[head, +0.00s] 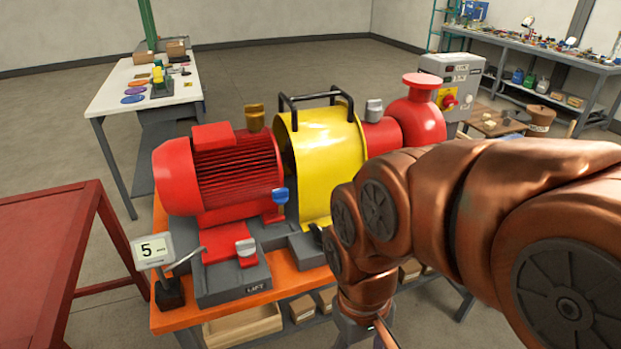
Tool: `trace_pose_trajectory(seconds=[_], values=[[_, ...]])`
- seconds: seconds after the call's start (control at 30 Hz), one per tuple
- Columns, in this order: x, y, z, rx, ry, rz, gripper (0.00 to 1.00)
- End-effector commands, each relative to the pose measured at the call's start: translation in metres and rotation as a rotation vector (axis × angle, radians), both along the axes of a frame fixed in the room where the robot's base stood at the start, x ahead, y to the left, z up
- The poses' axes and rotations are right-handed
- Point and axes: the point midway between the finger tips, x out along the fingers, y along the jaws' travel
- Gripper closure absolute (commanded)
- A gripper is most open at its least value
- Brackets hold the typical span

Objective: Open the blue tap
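The blue tap (279,196) is a small blue handle on the right side of the red motor (228,168), in front of the yellow guard (325,150). Its upper part is a broad blue knob, with a narrower part below. Nothing touches it. My copper arm comes in from the right and bends down in front of the skid. Only the grey top of my gripper (358,330) shows at the bottom edge, to the right of the tap and lower in the picture. Its fingers are out of the picture.
A brass cap (255,117) and grey knobs (374,110) stand on the machine. A sign reading 5 (152,250) stands at the orange bench's front left corner (170,318). A red table (45,250) is at left, a white table (120,90) behind. My arm hides the bench's right part.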

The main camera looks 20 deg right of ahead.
Motion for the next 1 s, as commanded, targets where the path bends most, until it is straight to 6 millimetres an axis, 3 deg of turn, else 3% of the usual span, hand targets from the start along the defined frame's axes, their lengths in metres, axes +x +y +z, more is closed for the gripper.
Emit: trace_pose_trajectory(seconds=[0.17,0.57,1.0], values=[[0.045,0.002,0.023,0.003,-0.015,0.020,0.33],[0.181,0.008,0.078,0.013,-0.065,0.052,0.33],[0.319,0.008,0.106,0.015,-0.114,0.041,0.33]])
